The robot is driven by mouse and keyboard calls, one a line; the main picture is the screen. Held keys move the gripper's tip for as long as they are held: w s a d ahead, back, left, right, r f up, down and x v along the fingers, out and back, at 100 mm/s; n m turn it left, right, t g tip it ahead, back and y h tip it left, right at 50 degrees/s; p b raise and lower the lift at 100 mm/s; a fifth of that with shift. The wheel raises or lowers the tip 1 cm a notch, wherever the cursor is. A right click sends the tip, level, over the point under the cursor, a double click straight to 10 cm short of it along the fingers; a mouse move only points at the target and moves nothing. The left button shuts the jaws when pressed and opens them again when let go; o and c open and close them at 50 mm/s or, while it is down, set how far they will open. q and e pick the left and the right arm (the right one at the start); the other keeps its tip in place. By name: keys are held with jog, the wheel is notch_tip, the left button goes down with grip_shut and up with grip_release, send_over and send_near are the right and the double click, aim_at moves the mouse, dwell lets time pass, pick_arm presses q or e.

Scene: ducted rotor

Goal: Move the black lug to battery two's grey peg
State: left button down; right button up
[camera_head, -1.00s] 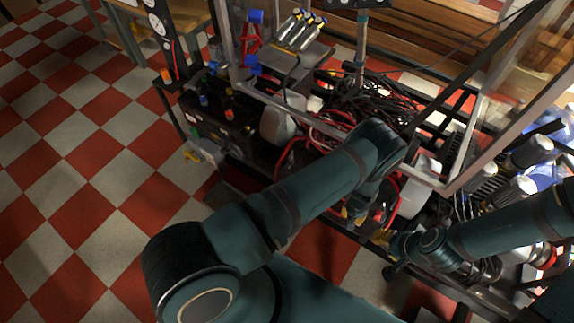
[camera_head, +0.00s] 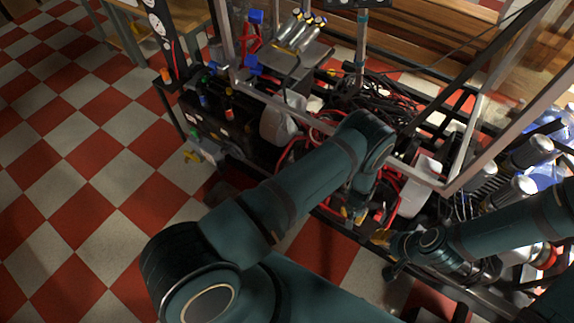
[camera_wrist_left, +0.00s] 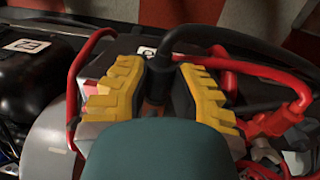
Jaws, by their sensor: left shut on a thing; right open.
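My left gripper (camera_wrist_left: 160,98) has yellow ridged fingers and is shut on the black lug (camera_wrist_left: 158,78), at the end of a thick black cable (camera_wrist_left: 215,38). The fingers hide most of the lug. In the head view the left gripper (camera_head: 352,213) is small and partly covered by my arm, low over red cables. A pale-topped battery (camera_wrist_left: 122,46) shows behind the fingers; I cannot read its number. I cannot make out the grey peg. My right gripper (camera_head: 386,256) is open and empty near the rack's front edge, right of the left gripper.
Red cables (camera_wrist_left: 92,48) loop close around the left gripper. A red connector (camera_wrist_left: 280,120) lies to its right. A black unit with a white label (camera_wrist_left: 25,47) is at left. Rack posts (camera_head: 470,150) and tangled black cables (camera_head: 375,100) stand behind. The checkered floor (camera_head: 80,180) at left is clear.

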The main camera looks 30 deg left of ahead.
pick_arm(q)
jog(key=shift+w, duration=1.3)
jog(key=c, duration=0.9)
grip_release()
jog(key=shift+w+d, duration=0.1)
jog(key=shift+o, duration=0.2)
jog(key=shift+r, duration=0.1)
notch_tip(320, 180, up, 12)
jog(key=a, duration=0.1)
